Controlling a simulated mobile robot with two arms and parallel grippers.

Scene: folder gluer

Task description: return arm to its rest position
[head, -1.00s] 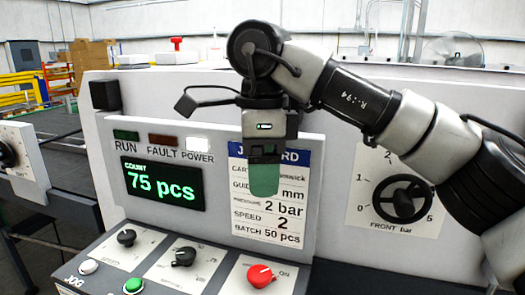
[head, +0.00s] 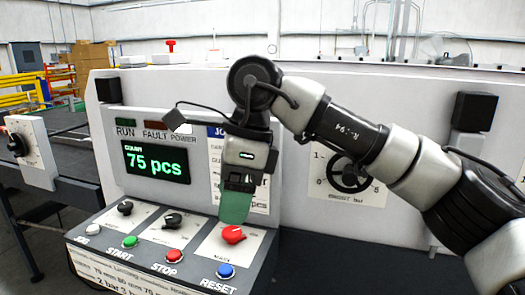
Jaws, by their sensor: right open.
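My right arm comes in from the right. Its gripper (head: 236,207) points down in front of the control panel, just above the red rotary switch (head: 233,234), with green fingers seen edge-on. It is open, and I see nothing held in it. I cannot tell whether the fingers touch the switch. The arm hides part of the job card (head: 216,165) and the panel behind it. My left gripper is not in view.
The machine's sloped console carries a green START button (head: 130,242), a red STOP button (head: 174,256) and a blue RESET button (head: 226,271). The count display (head: 156,162) reads 75 pcs. A pressure dial (head: 349,174) is behind the arm.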

